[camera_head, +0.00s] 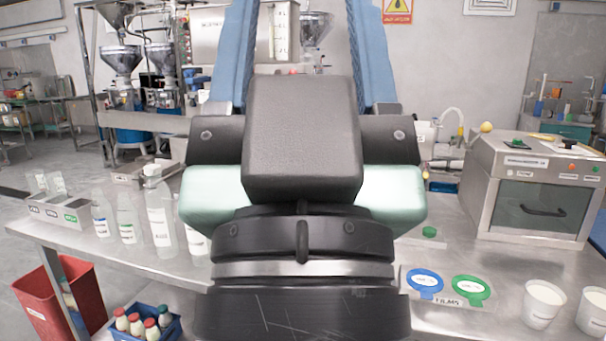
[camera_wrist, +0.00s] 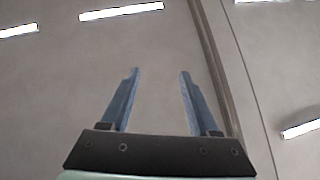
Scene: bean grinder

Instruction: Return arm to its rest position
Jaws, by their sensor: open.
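My arm is folded up in front of the head camera and fills the middle of that view. In the wrist view my gripper (camera_wrist: 158,72) is open, with its two blue fingers apart and nothing between them. Behind the fingers the wrist view shows only the ceiling with bright light strips, so the gripper points upward. In the head view the blue fingers rise on both sides of the dark wrist, and their tips run out of the top of the picture. My arm hides the middle of the steel table (camera_head: 105,246).
A grey machine with a glass door (camera_head: 537,205) stands at the right of the table. Bottles (camera_head: 160,222) stand at the left. A red bin (camera_head: 60,300) and a blue crate (camera_head: 165,329) are below.

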